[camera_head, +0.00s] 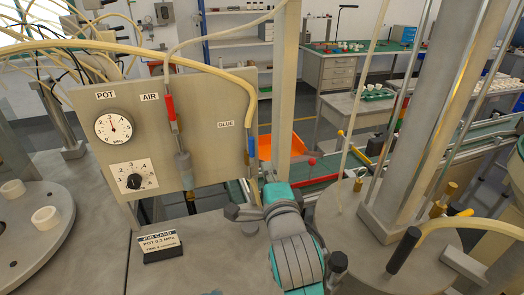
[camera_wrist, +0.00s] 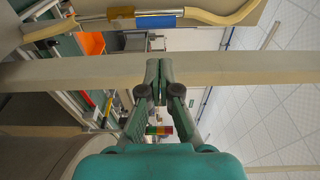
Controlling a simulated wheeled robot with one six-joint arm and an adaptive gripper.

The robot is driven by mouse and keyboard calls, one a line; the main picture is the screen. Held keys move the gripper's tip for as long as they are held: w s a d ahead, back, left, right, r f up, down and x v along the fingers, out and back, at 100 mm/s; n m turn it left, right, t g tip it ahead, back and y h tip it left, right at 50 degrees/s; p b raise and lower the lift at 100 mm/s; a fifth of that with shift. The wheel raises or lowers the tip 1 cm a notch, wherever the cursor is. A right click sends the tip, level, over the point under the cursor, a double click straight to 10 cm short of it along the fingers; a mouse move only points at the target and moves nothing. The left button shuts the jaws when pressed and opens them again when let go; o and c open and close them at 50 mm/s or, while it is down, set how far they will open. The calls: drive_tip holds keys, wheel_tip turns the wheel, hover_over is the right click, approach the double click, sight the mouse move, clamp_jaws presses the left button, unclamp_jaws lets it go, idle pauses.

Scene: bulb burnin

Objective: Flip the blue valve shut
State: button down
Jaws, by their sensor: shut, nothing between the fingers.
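The blue valve (camera_head: 251,155) is on the glue line, at the right edge of the beige panel (camera_head: 218,160), below the tan hose. In the wrist view its blue handle (camera_wrist: 121,12) is near the top edge, next to a copper-coloured fitting (camera_wrist: 155,20), and lies along the line. My gripper (camera_wrist: 158,66) is shut and empty, with its fingertips apart from the valve in the picture. In the head view my teal gripper body (camera_head: 279,192) is below and right of the valve, and its fingertips are hard to make out.
A red valve (camera_head: 170,107) hangs on the air line, left on the panel. A beige post (camera_head: 286,80) stands just right of the panel and crosses behind my fingertips in the wrist view. A job card (camera_head: 159,243) stands on the table. A thick column (camera_head: 425,130) rises at right.

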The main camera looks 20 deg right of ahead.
sight(250, 146)
drive_tip(key=w+d, duration=0.1)
drive_tip(key=w, duration=0.8)
drive_tip(key=shift+w+d, duration=0.2)
drive_tip(key=shift+w, duration=0.2)
drive_tip(key=shift+a+r+n, duration=0.1)
drive_tip(key=shift+a+n, duration=0.2)
drive_tip(key=shift+n, duration=0.2)
drive_tip(key=a+n, duration=0.2)
drive_tip(key=n, duration=0.1)
drive_tip(key=shift+n+t, duration=0.3)
drive_tip(key=a+f+n+t+y, duration=0.1)
drive_tip(key=a+f+n, duration=0.3)
drive_tip(key=n, duration=1)
drive_tip(key=shift+a+f+y, duration=0.25)
drive_tip(key=shift+a+y, duration=0.35)
drive_tip(key=shift+a, duration=0.25)
drive_tip(key=shift+f, duration=0.2)
